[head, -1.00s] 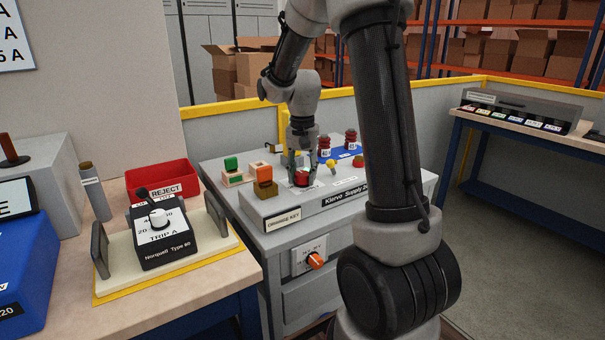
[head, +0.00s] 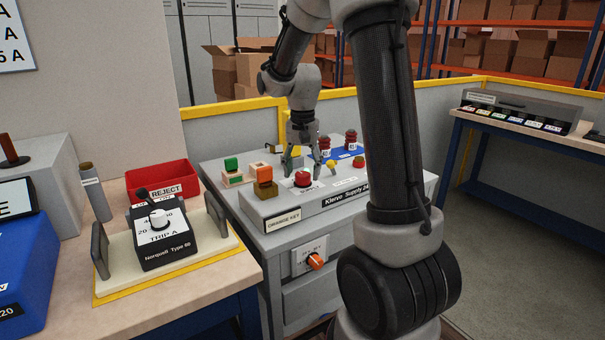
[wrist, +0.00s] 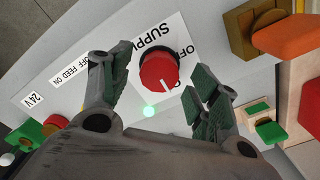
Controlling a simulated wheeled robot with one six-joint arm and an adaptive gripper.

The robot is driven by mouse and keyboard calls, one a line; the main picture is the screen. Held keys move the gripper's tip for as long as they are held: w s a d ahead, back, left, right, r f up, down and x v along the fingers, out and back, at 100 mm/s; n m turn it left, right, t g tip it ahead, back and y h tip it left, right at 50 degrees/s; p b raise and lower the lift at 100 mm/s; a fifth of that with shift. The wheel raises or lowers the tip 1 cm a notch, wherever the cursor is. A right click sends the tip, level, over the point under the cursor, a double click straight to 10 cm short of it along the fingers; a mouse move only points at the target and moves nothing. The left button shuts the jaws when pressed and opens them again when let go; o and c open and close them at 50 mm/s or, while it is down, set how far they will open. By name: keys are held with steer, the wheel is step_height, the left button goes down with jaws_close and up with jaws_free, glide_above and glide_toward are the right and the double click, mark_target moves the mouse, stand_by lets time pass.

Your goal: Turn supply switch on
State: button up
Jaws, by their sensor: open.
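The supply switch is a red round knob (head: 303,178) on the top of the grey supply desk (head: 350,188). In the wrist view the knob (wrist: 158,70) shows a white pointer line aimed down and right, toward a partly hidden label starting with "O". "OFF" is printed to the knob's upper right, beside "SUPPLY", which is partly cut off. My gripper (head: 303,159) is open and empty just above the knob. In the wrist view its fingers (wrist: 160,86) stand apart on either side of the knob, not touching it.
Green and orange blocks (head: 264,173) stand left of the knob. A yellow knob (head: 331,166) and dark red posts (head: 351,140) are to the right and behind. An orange rotary switch (head: 315,262) is on the desk front. A red reject bin (head: 163,182) stands left.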

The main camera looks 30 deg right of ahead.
mark_target(302, 174)
step_height(302, 174, up, 11)
steer(key=shift+f, duration=0.2)
stand_by(0.5)
steer(key=s+a+n+t, duration=0.2)
steer(key=s+n, duration=0.2)
steer(key=s, duration=0.8)
steer(key=s+a+n+t, duration=0.2)
steer(key=s+a+n, duration=0.1)
steer(key=s, duration=0.9)
steer(key=shift+n, duration=0.9)
steer(key=shift+r, duration=0.1)
